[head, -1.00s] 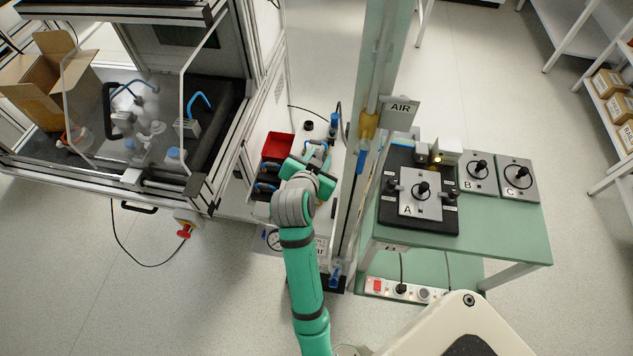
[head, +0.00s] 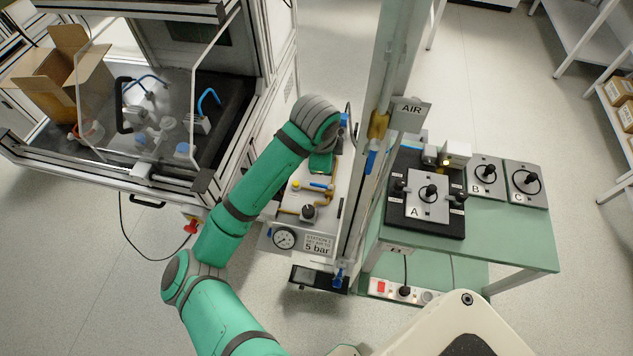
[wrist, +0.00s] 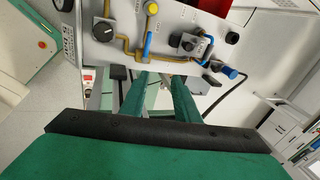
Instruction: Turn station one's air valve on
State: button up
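The station panel (head: 337,207) bears a label (head: 318,244) reading "STATION 1" and "5 bar". The wrist view shows a blue lever (wrist: 147,45) beside the yellow pipe, below a yellow round part (wrist: 151,8).
A pressure gauge (head: 284,238) and black knob (head: 309,211) are at the panel's near end. A post with an AIR sign (head: 410,113) stands close on the right. A glazed cell (head: 140,95) is on the left. A green table (head: 510,240) carries plates A, B and C.

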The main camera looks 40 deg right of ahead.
aim_at(322, 186)
jog(key=shift+m+y, duration=0.5)
jog(key=shift+y, duration=0.2)
jog(key=x, duration=0.3)
jog(key=a+x, duration=0.1)
jog(key=x, duration=0.3)
jog(key=a+x, duration=0.1)
jog(key=x, duration=0.3)
jog(key=shift+s+a+f, duration=0.15)
jog(key=shift+s+f, duration=0.15)
grip_shut()
